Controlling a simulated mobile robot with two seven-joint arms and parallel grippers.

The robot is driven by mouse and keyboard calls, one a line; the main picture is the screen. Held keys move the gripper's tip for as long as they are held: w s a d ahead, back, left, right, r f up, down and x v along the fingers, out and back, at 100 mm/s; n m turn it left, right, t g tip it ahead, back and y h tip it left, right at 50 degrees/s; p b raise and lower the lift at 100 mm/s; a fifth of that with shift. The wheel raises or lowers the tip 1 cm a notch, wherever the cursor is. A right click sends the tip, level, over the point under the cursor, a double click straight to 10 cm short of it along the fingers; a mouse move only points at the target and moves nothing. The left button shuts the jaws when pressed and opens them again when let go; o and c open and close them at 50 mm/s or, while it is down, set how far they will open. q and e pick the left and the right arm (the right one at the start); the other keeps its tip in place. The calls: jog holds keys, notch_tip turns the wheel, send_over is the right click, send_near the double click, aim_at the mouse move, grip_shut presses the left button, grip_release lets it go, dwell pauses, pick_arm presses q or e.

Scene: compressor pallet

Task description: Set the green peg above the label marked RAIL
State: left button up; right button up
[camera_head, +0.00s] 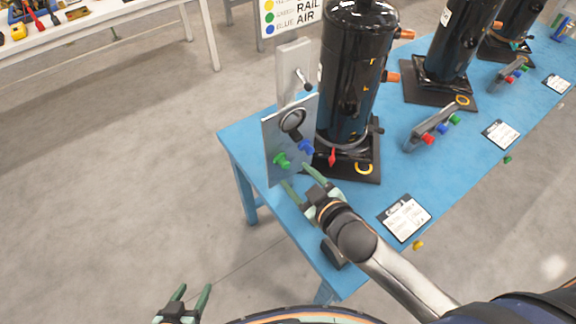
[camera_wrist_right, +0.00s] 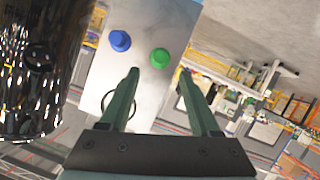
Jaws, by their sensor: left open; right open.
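The green peg (camera_head: 281,160) sticks out of the lower left of a grey upright panel (camera_head: 277,135). It also shows in the right wrist view (camera_wrist_right: 160,58), just past and between my fingertips, apparently not gripped. A blue peg (camera_head: 306,147) sits beside it on the same panel. My right gripper (camera_head: 299,177) is open and empty, just in front of and below the green peg. My left gripper (camera_head: 190,297) is open and empty, low over the floor at the bottom left. The word RAIL (camera_head: 308,5) shows on a white sign beside a green dot; the sign's top is cut off.
Further compressors, peg blocks and cards stand to the right. Floor left of the table is clear.

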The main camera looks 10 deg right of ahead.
aim_at(286, 165)
jog(key=b+x, duration=0.1)
jog(key=x, duration=0.1)
jog(key=b+x, duration=0.1)
jog(key=x, duration=0.2)
jog(key=shift+w+f+b, duration=0.2)
jog(key=shift+f+b, duration=0.1)
jog(key=shift+b, duration=0.05)
jog(key=shift+w+a+f, duration=0.1)
jog(key=shift+w+a, duration=0.1)
jog(key=shift+w, duration=0.3)
grip_shut()
dwell(1.5)
